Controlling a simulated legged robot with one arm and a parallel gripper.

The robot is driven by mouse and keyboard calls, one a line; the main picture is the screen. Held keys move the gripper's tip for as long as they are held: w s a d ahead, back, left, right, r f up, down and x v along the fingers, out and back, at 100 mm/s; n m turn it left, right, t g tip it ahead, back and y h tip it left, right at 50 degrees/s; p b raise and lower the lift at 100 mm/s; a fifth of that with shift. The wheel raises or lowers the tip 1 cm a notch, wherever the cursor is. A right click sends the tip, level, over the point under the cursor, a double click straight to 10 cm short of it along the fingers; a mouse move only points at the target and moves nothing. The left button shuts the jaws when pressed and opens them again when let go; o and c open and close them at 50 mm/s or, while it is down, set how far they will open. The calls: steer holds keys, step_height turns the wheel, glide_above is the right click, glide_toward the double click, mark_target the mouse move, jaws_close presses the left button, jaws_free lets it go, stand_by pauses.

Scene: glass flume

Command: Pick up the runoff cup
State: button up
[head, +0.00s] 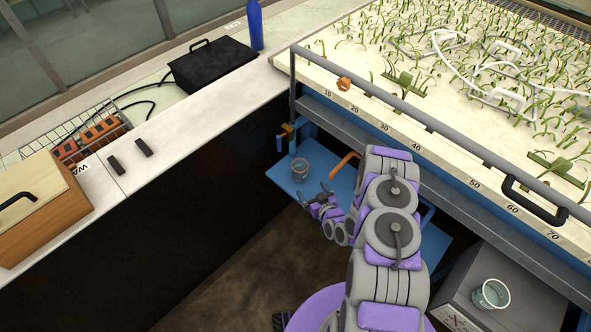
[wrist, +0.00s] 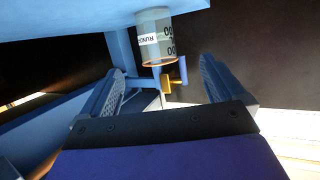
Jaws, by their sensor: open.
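The runoff cup (head: 300,169) is a small clear cup standing on the blue shelf (head: 285,180) below the sand bed. In the wrist view, which looks upside down, the cup (wrist: 156,40) shows a white label with partly readable lettering and an amber-coloured rim. My gripper (head: 318,196) is open and empty just in front of the cup, a little to its lower right in the head view. In the wrist view my gripper's fingers (wrist: 162,76) are spread wide. The cup is ahead of the fingertips, in line with the gap, and looks apart from them.
A second clear cup (head: 491,294) stands on a grey box (head: 510,310) at lower right. An orange handle (head: 344,164) and brass valve (head: 286,131) are near the shelf. The sand bed (head: 380,75) with its grey rail overhangs behind. A white ledge (head: 230,92) runs left.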

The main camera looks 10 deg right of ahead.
steer(key=b, duration=0.1)
glide_toward(296, 163)
steer(key=shift+w+a+f+b, duration=0.1)
steer(key=shift+w+f+b, duration=0.15)
steer(key=shift+w+f, duration=0.25)
steer(key=shift+w+a+f+b, duration=0.1)
steer(key=shift+w+f+b, duration=0.2)
steer(key=shift+w, duration=0.25)
steer(key=shift+w+a, duration=0.3)
steer(key=shift+w, duration=0.45)
steer(key=w, duration=0.1)
steer(key=w+b, duration=0.1)
steer(key=w+f, duration=0.1)
steer(key=w, duration=0.1)
steer(key=shift+d+f, duration=0.1)
steer(key=shift+d, duration=0.15)
steer(key=shift+w+a, duration=0.25)
steer(key=shift+w, duration=0.05)
steer(key=shift+w+a+f, duration=0.1)
steer(key=shift+a, duration=0.4)
steer(key=shift+d, duration=0.5)
steer(key=c, duration=0.8)
steer(key=shift+a, duration=0.35)
steer(key=shift+c, duration=1.2)
